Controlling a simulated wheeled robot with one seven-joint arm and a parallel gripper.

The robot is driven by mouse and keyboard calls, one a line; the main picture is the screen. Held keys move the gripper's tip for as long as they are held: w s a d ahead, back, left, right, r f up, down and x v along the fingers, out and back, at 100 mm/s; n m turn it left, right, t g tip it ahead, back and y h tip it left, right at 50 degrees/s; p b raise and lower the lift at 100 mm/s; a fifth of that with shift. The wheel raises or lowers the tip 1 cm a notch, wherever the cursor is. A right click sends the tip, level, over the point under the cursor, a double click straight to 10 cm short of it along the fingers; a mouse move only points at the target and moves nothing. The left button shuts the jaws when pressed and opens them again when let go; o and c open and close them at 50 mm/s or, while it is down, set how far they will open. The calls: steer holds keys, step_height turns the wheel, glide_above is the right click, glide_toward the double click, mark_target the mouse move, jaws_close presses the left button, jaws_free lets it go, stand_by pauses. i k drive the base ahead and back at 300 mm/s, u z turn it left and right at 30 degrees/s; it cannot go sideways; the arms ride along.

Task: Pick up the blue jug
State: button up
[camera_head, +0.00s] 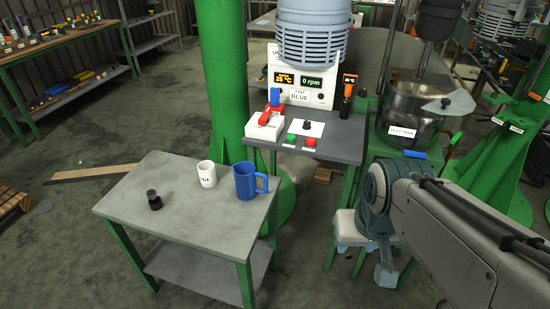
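The blue jug (246,182) stands upright on the grey top of a small green-legged table (150,195), near its back right corner. Its handle points right. A white mug (207,174) with dark lettering stands just left of the jug, with a small gap between them. My arm comes in from the lower right and bends at a joint right of the table. It is well apart from the jug. I cannot make out my gripper's fingers in this view.
Behind are a thick green column (222,70) and a control bench (335,147) with a red-handled device (268,119). A metal test tank (410,112) stands at right.

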mark_target(245, 173)
steer(key=u, duration=0.15)
steer(key=i, duration=0.85)
steer(key=u, duration=0.5)
